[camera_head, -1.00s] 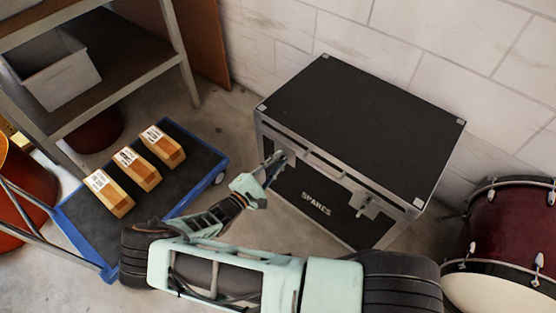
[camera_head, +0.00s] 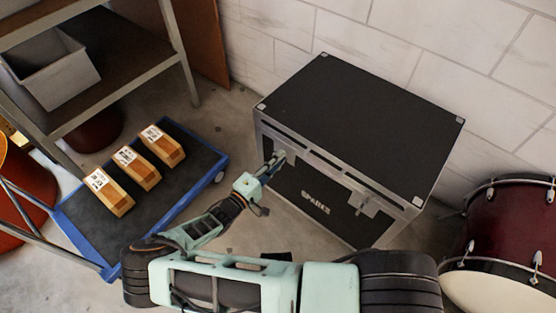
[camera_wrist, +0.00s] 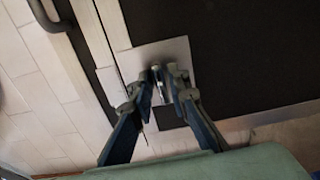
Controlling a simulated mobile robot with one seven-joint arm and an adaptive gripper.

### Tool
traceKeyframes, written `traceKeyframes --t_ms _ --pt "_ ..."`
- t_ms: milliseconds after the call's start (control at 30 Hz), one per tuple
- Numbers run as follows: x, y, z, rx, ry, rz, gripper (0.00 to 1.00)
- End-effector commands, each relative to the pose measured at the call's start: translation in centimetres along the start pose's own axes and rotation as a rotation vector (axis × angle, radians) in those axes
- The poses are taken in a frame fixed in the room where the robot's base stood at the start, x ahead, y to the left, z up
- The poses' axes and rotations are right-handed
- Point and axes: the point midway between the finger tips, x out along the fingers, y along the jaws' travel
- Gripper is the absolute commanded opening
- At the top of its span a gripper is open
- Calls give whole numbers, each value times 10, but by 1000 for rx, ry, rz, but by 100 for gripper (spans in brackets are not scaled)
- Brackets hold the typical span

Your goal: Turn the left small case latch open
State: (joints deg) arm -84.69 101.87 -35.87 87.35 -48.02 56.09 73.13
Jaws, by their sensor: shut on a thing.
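The black "SPARES" case (camera_head: 350,120) with metal edges stands on the floor against the wall, its lid down. Its left latch (camera_head: 279,157) is on the front face near the left end, largely hidden by my gripper in the head view. In the wrist view the silver latch plate (camera_wrist: 178,52) shows, with the small latch piece (camera_wrist: 162,92) between my fingertips. My gripper (camera_head: 272,165) is at this latch, and it also shows in the wrist view (camera_wrist: 162,84), its fingers shut on the latch piece. The right latch (camera_head: 368,207) is on the same face, apart from my gripper.
A shelf (camera_head: 110,80) with a grey bin (camera_head: 55,75) is at upper left. A dark red drum (camera_head: 510,235) stands at right.

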Motion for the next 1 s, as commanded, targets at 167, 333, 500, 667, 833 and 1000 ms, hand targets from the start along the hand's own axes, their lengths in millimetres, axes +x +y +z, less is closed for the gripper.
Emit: traceKeyframes --t_ms 167,333,500,667,833,1000 --pt "-2 -1 -2 17 4 -3 0" --pt "-2 -1 -2 18 4 -3 0" --pt "-2 -1 -2 17 4 -3 17" --pt "-1 0 -1 16 3 -2 26" --pt "-1 0 -1 16 2 -1 26" --pt "-11 0 -2 16 4 -1 26"
